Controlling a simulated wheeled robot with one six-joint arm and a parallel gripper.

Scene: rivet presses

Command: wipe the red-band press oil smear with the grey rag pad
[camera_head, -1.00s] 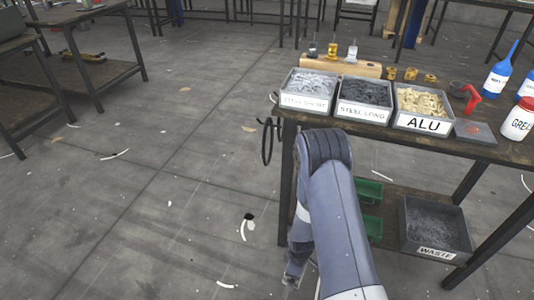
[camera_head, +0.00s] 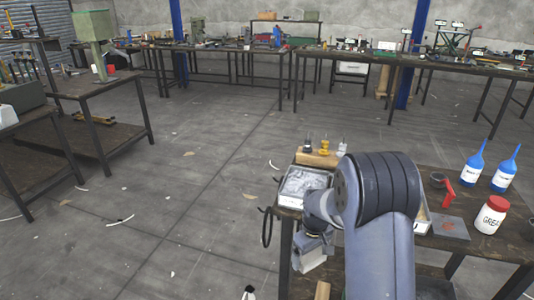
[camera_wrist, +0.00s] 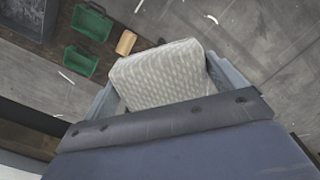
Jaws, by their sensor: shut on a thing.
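My gripper (camera_head: 312,250) is shut on the grey rag pad (camera_wrist: 160,75). The wrist view shows the pad's pale, patterned face between the two fingers. In the head view, my gripper hangs beside the left end of the near workbench, in front of its edge, with the pale pad (camera_head: 309,262) low at its tip. I cannot make out a red band on either. No oil smear can be made out.
The near workbench (camera_head: 480,232) holds part bins (camera_head: 303,182), blue-topped bottles (camera_head: 473,165) and a grease jar (camera_head: 491,214). Green bins (camera_wrist: 86,22) lie below in the wrist view. The left table (camera_head: 85,88) is across open grey floor (camera_head: 190,210).

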